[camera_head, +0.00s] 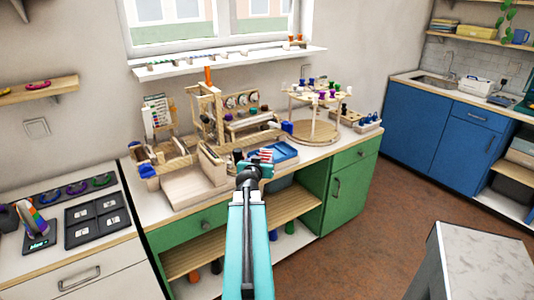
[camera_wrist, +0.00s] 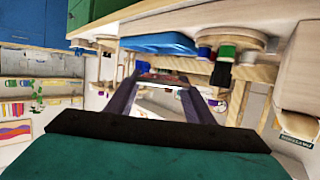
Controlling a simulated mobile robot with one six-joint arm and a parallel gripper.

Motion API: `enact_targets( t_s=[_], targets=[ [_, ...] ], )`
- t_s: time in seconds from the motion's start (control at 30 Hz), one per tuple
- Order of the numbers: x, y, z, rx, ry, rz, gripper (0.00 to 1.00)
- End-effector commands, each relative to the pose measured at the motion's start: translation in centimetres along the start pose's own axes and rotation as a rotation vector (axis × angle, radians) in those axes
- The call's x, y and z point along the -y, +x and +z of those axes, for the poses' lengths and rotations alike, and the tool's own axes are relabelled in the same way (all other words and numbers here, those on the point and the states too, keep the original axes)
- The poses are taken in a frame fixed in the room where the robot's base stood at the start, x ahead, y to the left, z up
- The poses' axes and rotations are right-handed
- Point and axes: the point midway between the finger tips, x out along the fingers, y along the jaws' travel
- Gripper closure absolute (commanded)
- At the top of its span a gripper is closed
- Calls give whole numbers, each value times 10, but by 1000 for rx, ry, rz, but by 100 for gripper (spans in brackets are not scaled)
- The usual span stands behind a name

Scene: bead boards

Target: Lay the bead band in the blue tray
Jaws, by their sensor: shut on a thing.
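My gripper (camera_head: 254,168) is over the front of the green workbench, in front of the blue tray (camera_head: 285,151). It is shut on a small red, white and blue striped piece, the bead band (camera_head: 263,155). In the wrist view, the band (camera_wrist: 162,78) spans between the two dark fingers of the gripper (camera_wrist: 160,84), and much of its length is hard to make out. The blue tray (camera_wrist: 160,43) also shows in the wrist view, apart from the fingers. In the head view, the arm and band partly hide the tray's left side.
A wooden frame (camera_head: 207,115) and box (camera_head: 195,185) stand left of the tray. A round wooden stand with coloured pegs (camera_head: 312,130) is to its right. A shelf with beads runs behind. A pale-topped block (camera_head: 485,260) stands front right; the brown floor is open.

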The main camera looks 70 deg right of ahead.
Motion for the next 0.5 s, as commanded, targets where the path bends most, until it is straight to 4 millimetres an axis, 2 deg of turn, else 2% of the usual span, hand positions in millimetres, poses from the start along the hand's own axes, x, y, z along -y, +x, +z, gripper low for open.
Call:
enact_targets(
  t_s=[0.5],
  targets=[
    [6, 55, -13, 1, 0, -2, 74]
  ],
)
